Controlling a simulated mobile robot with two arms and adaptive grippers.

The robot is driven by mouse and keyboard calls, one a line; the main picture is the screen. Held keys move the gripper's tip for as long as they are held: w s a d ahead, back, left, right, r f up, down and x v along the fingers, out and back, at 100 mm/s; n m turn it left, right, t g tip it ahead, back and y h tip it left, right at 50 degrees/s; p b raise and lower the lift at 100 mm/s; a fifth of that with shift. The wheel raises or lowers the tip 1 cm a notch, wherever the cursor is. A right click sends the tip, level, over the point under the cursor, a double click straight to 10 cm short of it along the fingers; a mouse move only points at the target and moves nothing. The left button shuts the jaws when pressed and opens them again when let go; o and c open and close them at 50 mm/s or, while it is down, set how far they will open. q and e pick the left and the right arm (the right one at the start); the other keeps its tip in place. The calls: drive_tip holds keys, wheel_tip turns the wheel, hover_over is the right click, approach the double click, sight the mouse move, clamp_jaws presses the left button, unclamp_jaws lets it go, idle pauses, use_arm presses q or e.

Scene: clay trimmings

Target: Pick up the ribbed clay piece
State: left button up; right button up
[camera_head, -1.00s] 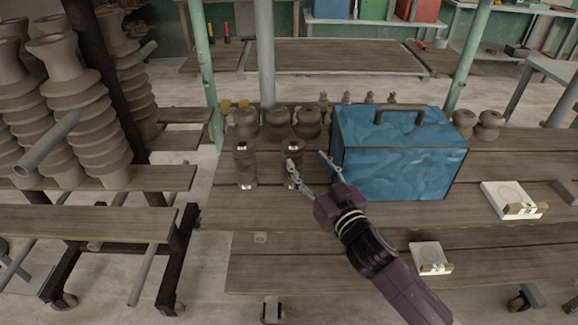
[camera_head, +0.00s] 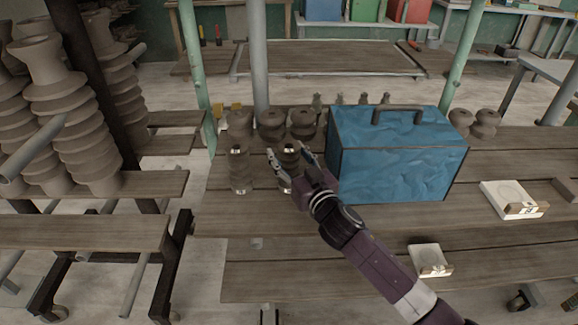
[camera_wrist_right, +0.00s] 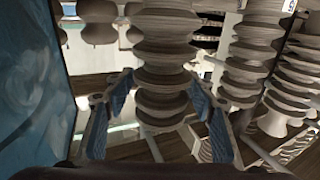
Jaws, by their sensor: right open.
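A brown ribbed clay piece (camera_head: 289,161) stands upright on the wooden table, left of the blue case. It fills the middle of the right wrist view (camera_wrist_right: 163,52). My right gripper (camera_head: 288,153) is open at this piece, with one finger on each side of it. In the right wrist view the blue-padded fingers (camera_wrist_right: 160,88) stand apart on either side of its lower ribs, with a gap visible on both sides. The gripper partly hides the piece in the head view. A similar ribbed piece (camera_head: 240,170) stands just to its left. My left gripper is out of view.
The blue case (camera_head: 400,160) stands close right of my right gripper. Several rounded pots (camera_head: 271,124) stand behind the ribbed pieces. Large ribbed stacks (camera_head: 85,130) stand on a rack at left. A white block (camera_head: 430,258) lies near the front edge.

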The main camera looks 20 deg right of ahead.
drive_tip(key=w, duration=0.4)
drive_tip(key=shift+w+a, duration=0.15)
drive_tip(key=shift+a, duration=0.2)
drive_tip(key=shift+c, duration=0.7)
clamp_jaws()
drive_tip(key=shift+r, duration=0.1)
